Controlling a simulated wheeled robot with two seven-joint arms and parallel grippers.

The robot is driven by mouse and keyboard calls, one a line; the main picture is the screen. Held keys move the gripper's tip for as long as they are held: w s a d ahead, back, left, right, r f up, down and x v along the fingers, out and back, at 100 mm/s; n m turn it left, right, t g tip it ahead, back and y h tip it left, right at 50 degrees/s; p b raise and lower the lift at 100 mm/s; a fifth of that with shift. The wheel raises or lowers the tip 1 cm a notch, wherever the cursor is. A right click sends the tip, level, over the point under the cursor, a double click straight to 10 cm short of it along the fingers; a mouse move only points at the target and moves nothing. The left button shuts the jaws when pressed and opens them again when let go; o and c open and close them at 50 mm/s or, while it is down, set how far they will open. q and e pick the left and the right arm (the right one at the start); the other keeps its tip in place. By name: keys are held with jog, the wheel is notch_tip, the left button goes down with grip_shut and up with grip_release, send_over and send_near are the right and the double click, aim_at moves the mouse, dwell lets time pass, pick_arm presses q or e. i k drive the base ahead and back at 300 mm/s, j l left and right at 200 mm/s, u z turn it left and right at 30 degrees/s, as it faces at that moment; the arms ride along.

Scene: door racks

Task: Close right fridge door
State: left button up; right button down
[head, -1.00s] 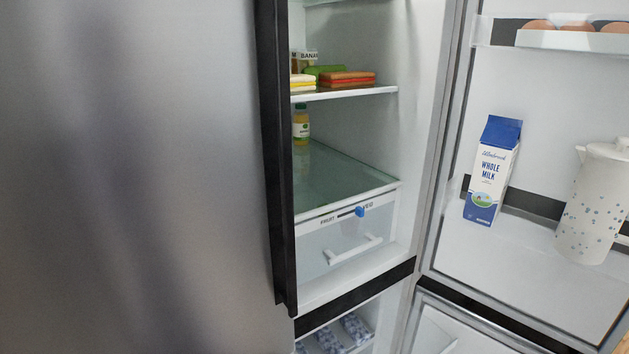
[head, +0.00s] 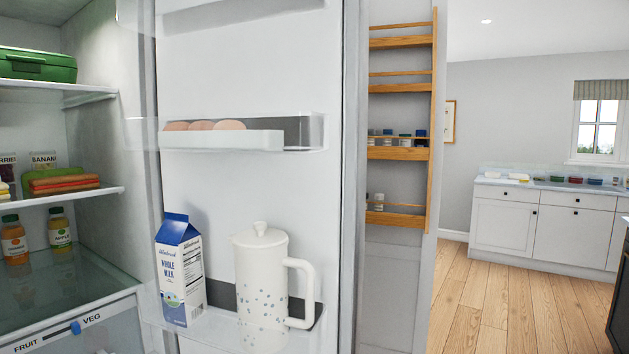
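The right fridge door (head: 230,80) stands open, its inner face toward me. Its upper bin (head: 222,141) holds several eggs. On its lower shelf stand a blue and white milk carton (head: 181,268) and a white speckled pitcher (head: 262,292) with its handle to the right. The door's free edge (head: 350,170) is at the right of the pitcher. The open fridge interior (head: 95,150) is at the left. Neither of my grippers shows in the head view.
Inside are a green box (head: 38,66), sandwiches and two juice bottles (head: 59,230). Beyond the door are a wooden wall rack (head: 399,154) with jars and a white counter cabinet (head: 540,222). The wooden floor (head: 520,310) at the right is clear.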

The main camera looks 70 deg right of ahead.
aim_at(300, 68)
jog(key=k+l+u, duration=0.1)
jog(key=l, duration=0.35)
jog(key=k+l, duration=0.25)
jog(key=l, duration=0.2)
jog(key=k+l+u, duration=0.15)
jog(key=l, duration=0.3)
jog(key=k+l, duration=0.25)
jog(key=l, duration=0.15)
jog(key=k+l+u, duration=0.15)
jog(key=l, duration=0.3)
jog(key=i+l+u, duration=0.15)
jog(key=l, duration=0.65)
jog(key=l+u, duration=0.1)
jog(key=l, duration=0.65)
